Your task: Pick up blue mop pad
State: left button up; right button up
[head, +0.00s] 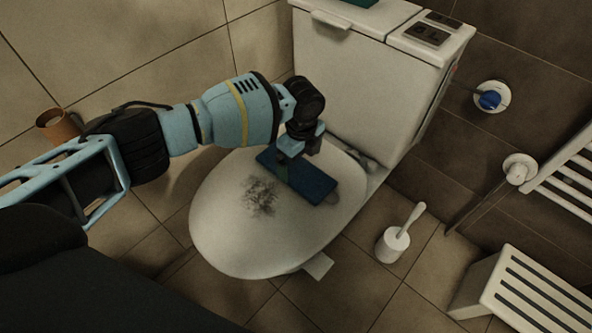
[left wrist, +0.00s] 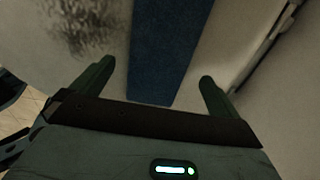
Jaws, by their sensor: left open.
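The blue mop pad (head: 312,184) is a flat dark-blue rectangle lying on the closed toilet lid (head: 225,215). A dark smudge (head: 260,196) marks the lid in front of it. My left gripper (head: 292,165) is at the pad's far left part and hides some of it. In the left wrist view the pad (left wrist: 170,50) runs away between the two green fingers of my left gripper (left wrist: 155,88). The fingers stand apart, one on each side of the pad, with gaps showing. My right gripper is not in view.
The white toilet tank (head: 350,80) stands behind the lid. A toilet brush in its holder (head: 393,244) is on the floor at right. A white slatted stool (head: 525,290) and a wall rack (head: 570,175) are further right. A brown cylinder (head: 58,125) is at left.

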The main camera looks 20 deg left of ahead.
aim_at(300, 172)
pick_arm(q)
notch_tip(300, 172, down, 4)
jog(key=shift+f+b, duration=0.1)
jog(key=shift+b, duration=0.55)
jog(key=c, duration=0.9)
jog(key=shift+r, duration=0.2)
